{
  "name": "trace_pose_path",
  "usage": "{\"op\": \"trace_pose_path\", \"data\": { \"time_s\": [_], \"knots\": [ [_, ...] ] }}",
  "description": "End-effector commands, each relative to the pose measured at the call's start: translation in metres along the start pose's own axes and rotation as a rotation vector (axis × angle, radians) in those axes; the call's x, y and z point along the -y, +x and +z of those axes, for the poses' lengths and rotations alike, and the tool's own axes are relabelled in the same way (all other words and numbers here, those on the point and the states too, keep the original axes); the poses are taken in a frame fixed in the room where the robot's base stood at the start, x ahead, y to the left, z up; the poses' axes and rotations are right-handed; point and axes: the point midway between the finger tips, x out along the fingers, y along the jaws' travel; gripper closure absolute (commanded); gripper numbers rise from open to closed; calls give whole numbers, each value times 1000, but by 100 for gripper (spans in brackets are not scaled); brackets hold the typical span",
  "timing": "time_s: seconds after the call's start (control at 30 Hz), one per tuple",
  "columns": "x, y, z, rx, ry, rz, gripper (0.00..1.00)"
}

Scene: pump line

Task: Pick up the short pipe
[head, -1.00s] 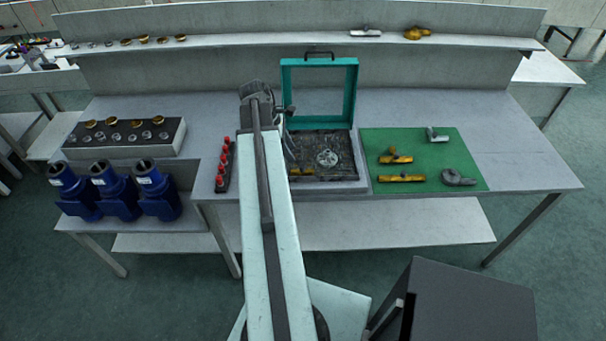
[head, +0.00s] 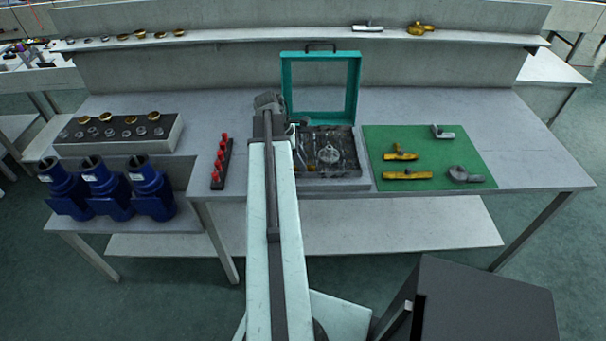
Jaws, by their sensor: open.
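A straight brass-coloured pipe piece (head: 407,175) lies at the front of the green mat (head: 375,140), level and apart from the other parts. It looks most like the short pipe, but I cannot be sure at this size. My gripper (head: 303,126) is small in the head view, at the far end of my arm, above the left side of the dark tray (head: 350,176). It is open, and its fingertips are hard to make out. It is left of the green mat, apart from the pipe piece.
The mat also holds a brass fitting (head: 400,153), a grey fitting (head: 441,132) and another grey part (head: 465,175). A teal frame (head: 286,85) stands upright behind the tray. A rack of red-topped pieces (head: 222,160) and blue pumps (head: 150,190) are left.

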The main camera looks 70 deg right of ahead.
Motion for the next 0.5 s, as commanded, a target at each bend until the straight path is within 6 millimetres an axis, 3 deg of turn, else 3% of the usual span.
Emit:
{"op": "trace_pose_path", "data": {
  "time_s": [0.1,0.27,0.5],
  "knots": [
    [0,-2,1,-1,0,0,55],
    [0,-2,1,0,1,-1,100],
    [0,-2,1,0,1,-1,100]
  ]
}}
